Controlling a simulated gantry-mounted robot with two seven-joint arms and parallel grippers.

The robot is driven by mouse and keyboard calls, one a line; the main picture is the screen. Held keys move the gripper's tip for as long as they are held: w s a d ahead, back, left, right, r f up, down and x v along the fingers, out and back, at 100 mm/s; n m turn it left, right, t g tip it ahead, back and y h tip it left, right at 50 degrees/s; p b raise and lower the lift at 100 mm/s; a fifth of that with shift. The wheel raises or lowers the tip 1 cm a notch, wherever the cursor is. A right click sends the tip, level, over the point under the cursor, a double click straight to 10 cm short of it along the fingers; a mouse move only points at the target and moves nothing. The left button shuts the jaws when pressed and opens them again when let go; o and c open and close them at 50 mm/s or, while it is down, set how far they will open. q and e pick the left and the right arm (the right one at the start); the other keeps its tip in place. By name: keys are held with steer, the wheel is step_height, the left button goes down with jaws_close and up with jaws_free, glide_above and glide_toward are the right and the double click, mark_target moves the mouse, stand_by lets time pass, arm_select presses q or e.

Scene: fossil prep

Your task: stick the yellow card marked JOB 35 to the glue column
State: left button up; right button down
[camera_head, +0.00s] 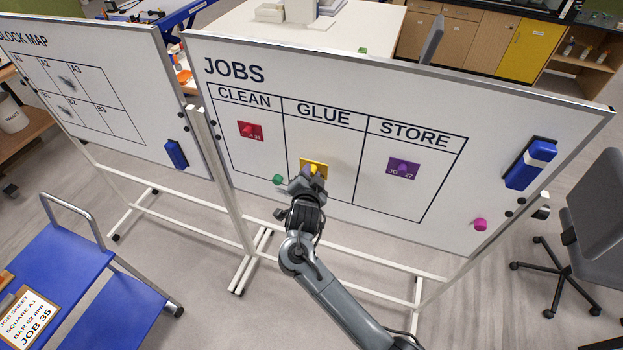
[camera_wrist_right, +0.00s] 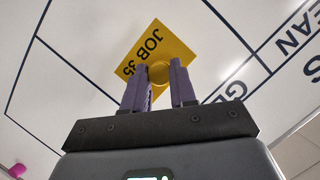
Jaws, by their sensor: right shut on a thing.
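The yellow card (camera_head: 313,165) is in the GLUE column of the JOBS whiteboard (camera_head: 345,220), below the word GLUE and towards the left side of the column. In the right wrist view the card (camera_wrist_right: 178,44) shows the text JOB 35 and a round yellow knob (camera_wrist_right: 159,73). My right gripper (camera_head: 312,174) is shut on this knob, with one purple finger on each side. The card's face is towards the gripper and its back is towards the board. I cannot tell whether its back touches the board. My left gripper is out of view.
A red card (camera_head: 250,131) is under CLEAN and a purple card (camera_head: 403,168) under STORE. Green (camera_head: 278,179) and pink (camera_head: 480,224) magnets and a blue eraser (camera_head: 531,163) are on the board. A job sheet (camera_head: 27,316) reading JOB 35 lies on the blue cart (camera_head: 60,262).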

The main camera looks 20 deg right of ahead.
mark_target(317, 165)
steer(key=shift+w+d+f+b, duration=0.15)
steer(key=shift+w+d+b, duration=0.85)
steer(key=shift+w, duration=0.25)
steer(key=shift+w+d+b, duration=0.4)
steer(key=shift+w+d, duration=0.25)
steer(key=shift+w, duration=0.15)
steer(key=shift+d, duration=0.1)
